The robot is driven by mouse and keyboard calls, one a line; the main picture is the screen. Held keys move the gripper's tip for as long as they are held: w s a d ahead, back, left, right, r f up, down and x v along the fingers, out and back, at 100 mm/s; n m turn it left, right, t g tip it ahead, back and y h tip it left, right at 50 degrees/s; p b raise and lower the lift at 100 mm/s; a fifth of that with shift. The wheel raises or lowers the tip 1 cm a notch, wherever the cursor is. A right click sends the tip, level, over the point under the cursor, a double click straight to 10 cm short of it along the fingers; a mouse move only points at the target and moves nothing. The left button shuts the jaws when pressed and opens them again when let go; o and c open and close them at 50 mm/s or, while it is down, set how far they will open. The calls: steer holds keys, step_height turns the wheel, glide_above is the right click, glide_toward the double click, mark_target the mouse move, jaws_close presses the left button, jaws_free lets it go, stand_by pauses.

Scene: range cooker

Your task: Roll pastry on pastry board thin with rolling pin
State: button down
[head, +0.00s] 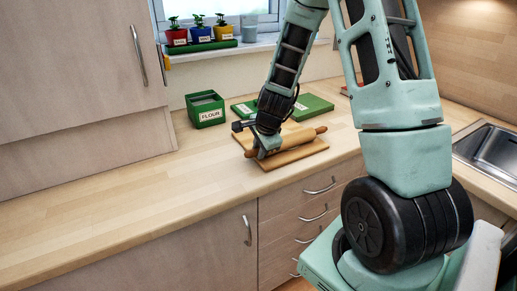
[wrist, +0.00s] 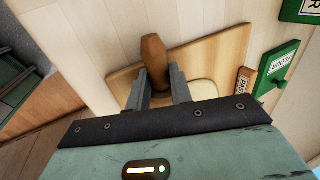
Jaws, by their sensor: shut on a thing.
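The wooden rolling pin (head: 295,138) lies across the pastry board (head: 292,155) on the worktop. My gripper (head: 262,150) is shut on the pin near its left end, low over the board. In the wrist view the fingers of my gripper (wrist: 159,88) are on either side of the brown pin (wrist: 153,56). A pale piece of pastry (wrist: 204,88) shows on the board (wrist: 125,74) to the right of the fingers, partly hidden by my gripper. In the head view I cannot make out the pastry. Whether the pin touches it is hidden.
Small potted plants (head: 199,32) stand on the windowsill. A sink (head: 490,153) is at the right. The worktop (head: 130,195) at the left is clear.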

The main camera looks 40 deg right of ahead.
steer(key=shift+s+f, duration=0.1)
step_height(320, 180, up, 5)
steer(key=p, duration=0.4)
steer(key=shift+p, duration=0.3)
steer(key=a+r+p, duration=0.1)
steer(key=p, duration=0.1)
steer(key=a+r+p, duration=0.1)
steer(key=p, duration=0.1)
steer(key=shift+w+a+r, duration=0.1)
steer(key=shift+w+a, duration=0.05)
steer(key=shift+w, duration=0.25)
steer(key=shift+w+a+r+p, duration=0.1)
steer(key=shift+a+p, duration=0.4)
steer(key=shift+p, duration=0.1)
